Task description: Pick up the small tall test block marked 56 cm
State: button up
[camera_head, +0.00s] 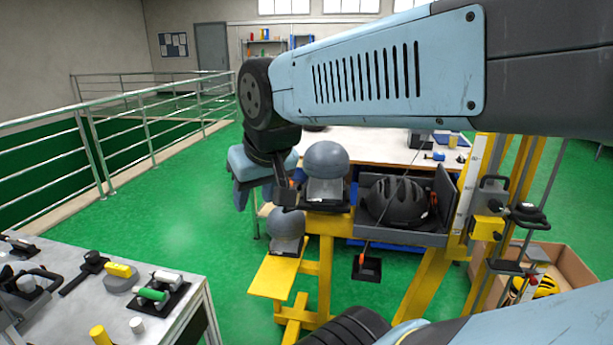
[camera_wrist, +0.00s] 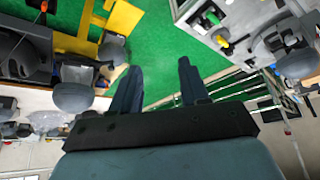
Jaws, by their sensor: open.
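Two grey, dome-topped blocks look like the test blocks. The upper block (camera_head: 326,160) stands on a dark-and-light base on the yellow frame. The lower block (camera_head: 287,223) rests on a yellow platform below and to its left. I cannot read a 56 cm mark on either. My gripper (camera_head: 262,196) is open and empty, pointing down just left of the upper block and above the lower one. In the wrist view my gripper (camera_wrist: 159,66) has its fingers apart over green floor, with the upper block (camera_wrist: 73,97) and lower block (camera_wrist: 112,52) to their left.
A black helmet (camera_head: 395,201) sits in a grey tray right of the upper block. A yellow frame (camera_head: 325,265) carries these. A bench with tools (camera_head: 150,318) is at lower left. A cardboard box (camera_head: 577,262) stands at right. Green floor (camera_head: 190,225) lies clear left of the frame.

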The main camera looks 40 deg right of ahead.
jog(key=w+d+f+m+t+h, duration=0.1)
jog(key=w+d+f+m+t, duration=0.1)
jog(key=w+d+f+m, duration=0.55)
jog(key=w+d+f+m+t, duration=0.1)
jog(key=w+d+f+m, duration=0.2)
jog(key=w, duration=0.8)
jog(key=w+d+f+m+t+h, duration=0.1)
jog(key=w+d+f+m+t, duration=0.15)
jog(key=w+f+m, duration=0.55)
jog(key=m+t+h, duration=0.2)
jog(key=m+h, duration=0.8)
jog(key=m, duration=1.6)
send_near(326, 181)
jog(key=x, duration=0.4)
jog(key=f+x, duration=0.1)
jog(key=x, duration=0.8)
jog(key=shift+w+d+f, duration=0.15)
jog(key=shift+w+f, duration=0.15)
jog(key=shift+f, duration=0.05)
jog(key=shift+c, duration=0.4)
grip_shut()
